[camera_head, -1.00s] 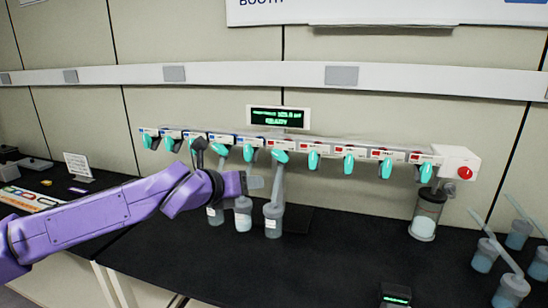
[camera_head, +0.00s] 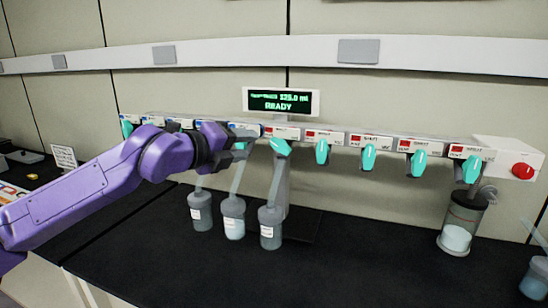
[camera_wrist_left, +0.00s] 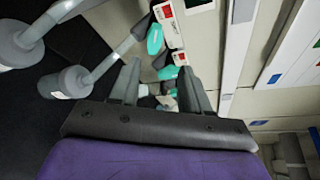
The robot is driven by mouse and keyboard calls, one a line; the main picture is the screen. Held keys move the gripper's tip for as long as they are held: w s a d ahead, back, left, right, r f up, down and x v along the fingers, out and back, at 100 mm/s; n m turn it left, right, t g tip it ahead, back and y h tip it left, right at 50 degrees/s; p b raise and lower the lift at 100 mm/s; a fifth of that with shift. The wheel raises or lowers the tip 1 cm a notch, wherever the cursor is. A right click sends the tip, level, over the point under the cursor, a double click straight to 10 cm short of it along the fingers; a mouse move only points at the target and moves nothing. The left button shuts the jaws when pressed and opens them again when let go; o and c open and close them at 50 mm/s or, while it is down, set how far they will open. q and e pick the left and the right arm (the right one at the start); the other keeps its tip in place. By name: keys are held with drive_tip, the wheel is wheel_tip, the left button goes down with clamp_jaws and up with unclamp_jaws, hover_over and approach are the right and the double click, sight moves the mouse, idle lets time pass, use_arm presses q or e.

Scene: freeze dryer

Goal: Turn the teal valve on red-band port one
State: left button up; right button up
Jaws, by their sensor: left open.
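A row of teal valves hangs along the white manifold. The first red-band port from the left has a tilted teal valve (camera_head: 280,147), with a flask (camera_head: 270,228) hanging below on a slanted tube. My left gripper (camera_head: 244,148) is just left of this valve at manifold height, apart from it as far as I can see. In the left wrist view my left gripper (camera_wrist_left: 158,78) is open, its fingers spread, with teal parts visible between and beyond them. A nearer teal valve (camera_wrist_left: 155,39) lies beyond the fingertips. My arm hides several blue-band ports. My right gripper is out of view.
A display reading READY (camera_head: 280,102) stands above the manifold. More flasks (camera_head: 233,219) hang at left, close below my gripper. A clear canister (camera_head: 460,224) hangs at the right end, near a red knob (camera_head: 522,171). The black bench (camera_head: 345,255) is clear in front.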

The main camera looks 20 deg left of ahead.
sight(276, 145)
use_arm(q)
drive_tip(key=p+x, duration=0.1)
drive_tip(key=x, duration=0.2)
drive_tip(key=p+x, duration=0.1)
drive_tip(key=x, duration=0.2)
drive_tip(key=p+x, duration=0.1)
drive_tip(key=x, duration=0.3)
drive_tip(key=shift+w+a+f, duration=0.1)
drive_tip(key=shift+a+f, duration=0.05)
drive_tip(key=shift+f, duration=0.25)
drive_tip(key=shift+w+f, duration=0.15)
drive_tip(key=shift+w, duration=0.25)
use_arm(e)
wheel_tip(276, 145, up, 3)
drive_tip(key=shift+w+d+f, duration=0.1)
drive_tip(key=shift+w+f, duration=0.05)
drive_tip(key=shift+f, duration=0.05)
use_arm(q)
drive_tip(key=shift+s, duration=0.1)
clamp_jaws()
